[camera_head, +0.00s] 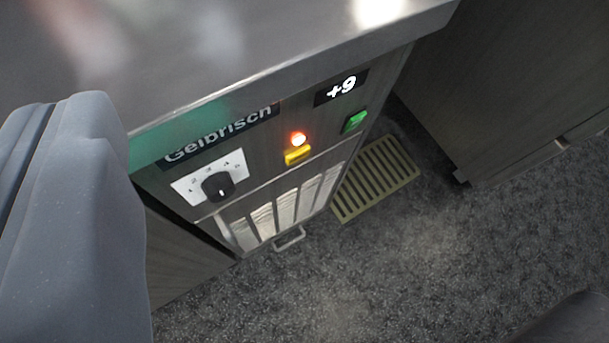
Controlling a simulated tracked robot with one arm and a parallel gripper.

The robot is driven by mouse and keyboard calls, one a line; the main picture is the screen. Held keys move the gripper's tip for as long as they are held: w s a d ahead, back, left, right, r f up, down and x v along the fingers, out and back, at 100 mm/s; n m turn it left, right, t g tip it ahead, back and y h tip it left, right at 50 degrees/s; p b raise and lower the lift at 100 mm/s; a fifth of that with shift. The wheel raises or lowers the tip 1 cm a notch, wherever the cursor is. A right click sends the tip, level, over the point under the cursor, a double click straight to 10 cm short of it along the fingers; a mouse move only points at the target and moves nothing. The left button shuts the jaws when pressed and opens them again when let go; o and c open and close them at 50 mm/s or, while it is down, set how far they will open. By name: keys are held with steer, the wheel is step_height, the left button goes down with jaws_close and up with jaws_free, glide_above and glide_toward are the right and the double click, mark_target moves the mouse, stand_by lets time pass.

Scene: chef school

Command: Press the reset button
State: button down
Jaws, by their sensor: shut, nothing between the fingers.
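A steel appliance front panel (238,166) labelled "Gelbrisch" stands under a steel counter. It has a small yellow button (297,155) with a lit orange-red lamp (299,139) just above it. A green switch (354,121) sits to the right, below a dark display (341,88) reading "+9". A black rotary knob (218,186) on a white numbered plate is at the left. No label reading "reset" is visible. A smooth grey part of my own body fills the left edge. No gripper fingers show, and nothing of mine touches the panel.
The steel counter top (200,50) overhangs the panel. Below the controls are a slotted vent (291,205) and a small handle (289,239). A yellowish floor grate (376,176) lies beside the appliance. A dark cabinet (510,75) stands at right. The speckled floor (400,270) is clear.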

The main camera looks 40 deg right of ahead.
steer(key=w+d+f+m+g+h+p, duration=0.1)
steer(key=d+f, duration=0.2)
steer(key=f, duration=0.5)
steer(key=w+d+f+m+g+h+p, duration=0.1)
steer(key=d+f, duration=0.2)
steer(key=f, duration=0.4)
steer(key=m+g+h+p, duration=0.1)
steer(key=g+h+p, duration=0.1)
glide_toward(298, 155)
steer(key=s+d+f, duration=0.4)
steer(key=s+f, duration=0.2)
steer(key=shift+s+d, duration=0.1)
steer(key=shift+d, duration=0.05)
steer(key=w+p, duration=0.4)
steer(key=w, duration=0.4)
steer(key=shift+w+a+p, duration=0.2)
steer(key=shift+w+p, duration=0.1)
steer(key=shift+w, duration=0.1)
steer(key=shift+w+r+p, duration=0.1)
steer(key=shift+w+p, duration=0.1)
steer(key=shift+p, duration=0.2)
